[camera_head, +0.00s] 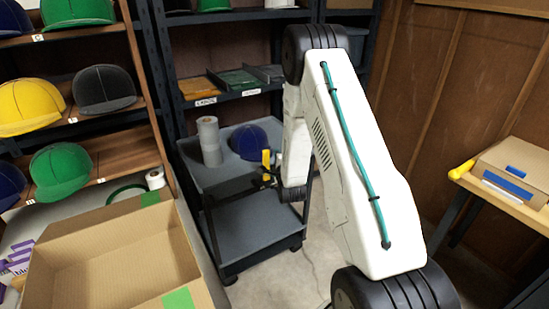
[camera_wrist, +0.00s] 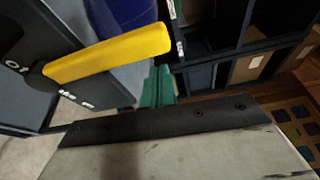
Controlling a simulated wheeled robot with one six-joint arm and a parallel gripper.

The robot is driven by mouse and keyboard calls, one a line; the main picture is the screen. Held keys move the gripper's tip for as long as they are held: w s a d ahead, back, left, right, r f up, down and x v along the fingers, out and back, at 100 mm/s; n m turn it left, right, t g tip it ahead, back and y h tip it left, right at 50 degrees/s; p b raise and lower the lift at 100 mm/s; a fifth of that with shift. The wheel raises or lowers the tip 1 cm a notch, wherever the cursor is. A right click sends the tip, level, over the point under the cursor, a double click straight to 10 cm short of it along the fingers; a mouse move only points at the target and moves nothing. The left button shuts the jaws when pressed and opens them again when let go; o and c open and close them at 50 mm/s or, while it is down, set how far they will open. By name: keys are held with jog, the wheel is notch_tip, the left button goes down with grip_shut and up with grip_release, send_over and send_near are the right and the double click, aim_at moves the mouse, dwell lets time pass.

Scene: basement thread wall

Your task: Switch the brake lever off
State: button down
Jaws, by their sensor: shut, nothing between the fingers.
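The brake lever has a yellow handle (camera_wrist: 110,54) on a black pivot (camera_wrist: 40,76) in the wrist view. It slants up to the right from a dark grey plate with white marks, one reading like "0", near the pivot. In the head view the yellow lever (camera_head: 266,158) shows small at the right side of the grey cart (camera_head: 250,228). My gripper (camera_wrist: 158,87) shows as green fingers just beyond the handle's lower side. The fingers are shut and empty. I cannot tell whether they touch the handle.
A blue cap (camera_head: 249,141) and grey rolls (camera_head: 209,140) stand on the cart's top. An open cardboard box (camera_head: 118,262) is at front left, below shelves of caps. A wooden table (camera_head: 508,203) with a carton is at right. Some floor is clear beside the cart.

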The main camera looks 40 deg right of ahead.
jog(key=d+v, duration=0.1)
jog(key=v, duration=0.8)
jog(key=shift+s+d+f, duration=0.15)
jog(key=shift+s+d, duration=0.05)
jog(key=shift+s, duration=0.35)
